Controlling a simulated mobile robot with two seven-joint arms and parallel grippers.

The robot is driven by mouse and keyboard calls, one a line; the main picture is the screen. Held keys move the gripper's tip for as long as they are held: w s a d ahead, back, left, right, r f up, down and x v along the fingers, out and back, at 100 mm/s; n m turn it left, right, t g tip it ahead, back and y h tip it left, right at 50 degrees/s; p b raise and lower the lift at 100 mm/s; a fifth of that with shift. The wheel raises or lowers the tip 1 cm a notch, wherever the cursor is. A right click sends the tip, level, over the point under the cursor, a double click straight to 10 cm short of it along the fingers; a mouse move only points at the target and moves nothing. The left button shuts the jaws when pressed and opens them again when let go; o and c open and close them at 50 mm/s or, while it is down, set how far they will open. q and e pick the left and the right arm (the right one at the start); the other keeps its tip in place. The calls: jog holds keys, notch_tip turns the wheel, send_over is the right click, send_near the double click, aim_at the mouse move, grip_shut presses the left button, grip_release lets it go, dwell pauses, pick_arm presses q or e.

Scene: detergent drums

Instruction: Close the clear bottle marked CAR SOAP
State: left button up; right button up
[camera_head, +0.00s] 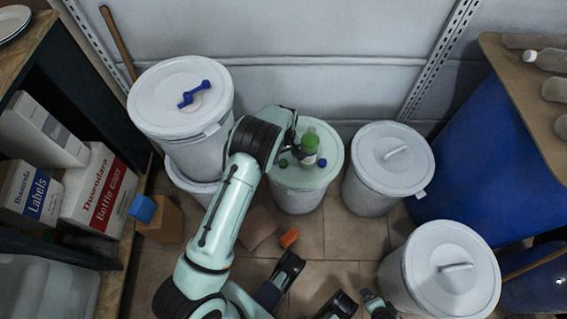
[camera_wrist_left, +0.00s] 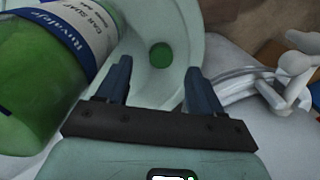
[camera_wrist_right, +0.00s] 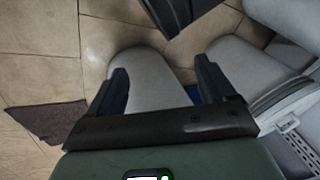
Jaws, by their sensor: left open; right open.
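The CAR SOAP bottle (camera_head: 309,141), clear with green liquid and a white and blue label, stands on a pale green-white drum (camera_head: 298,198). It also fills the left side of the left wrist view (camera_wrist_left: 42,85); its mouth is out of that view. A small green cap (camera_head: 283,162) lies on the drum top, left of the bottle. In the left wrist view the green cap (camera_wrist_left: 160,55) appears between the fingertips, beyond them. My left gripper (camera_wrist_left: 160,68) is open and empty above the drum, beside the bottle. My right gripper (camera_wrist_right: 160,82) is open and empty above the floor.
A blue cap (camera_head: 322,162) lies right of the bottle. Lidded white drums stand to the left (camera_head: 170,105), right (camera_head: 388,165) and lower right (camera_head: 452,268). A blue wrench-like item (camera_head: 194,94) lies on the left lid. An orange block (camera_head: 290,238) is on the tiled floor.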

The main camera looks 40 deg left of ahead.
aim_at(283, 162)
pick_arm(q)
jog(key=f, duration=0.1)
jog(key=f+b, duration=0.1)
jog(key=f, duration=0.1)
jog(key=f+b, duration=0.1)
jog(key=f, duration=0.1)
jog(key=shift+a+f, duration=0.15)
jog(key=shift+a, duration=0.15)
pick_arm(e)
jog(key=shift+g, duration=0.5)
jog(key=s+f, duration=0.3)
jog(key=shift+d+f, duration=0.1)
jog(key=shift+d, duration=0.25)
jog(key=shift+w, duration=0.1)
pick_arm(q)
jog(key=c, duration=1.1)
